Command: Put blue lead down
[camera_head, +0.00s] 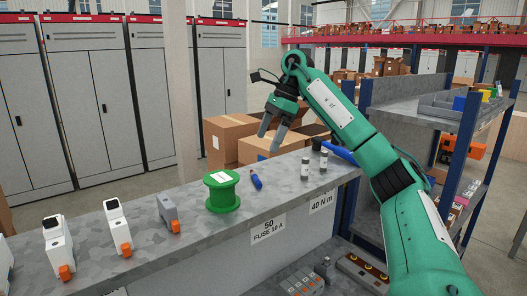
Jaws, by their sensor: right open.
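A short blue piece with a dark end, which looks like the blue lead (256,182), lies on the grey speckled shelf top (190,248), just right of the green spool (222,192). My right gripper (270,138) is raised above and behind it, fingers pointing down and spread apart with nothing between them. The blue piece is clear of the fingers. My left gripper is not in view.
Two small grey cylinders (305,168) and a blue-handled tool (339,153) are to the right on the shelf. White devices with orange parts (58,246) stand at the left. Cardboard boxes (230,138) are behind. A blue-framed rack (463,140) is at right.

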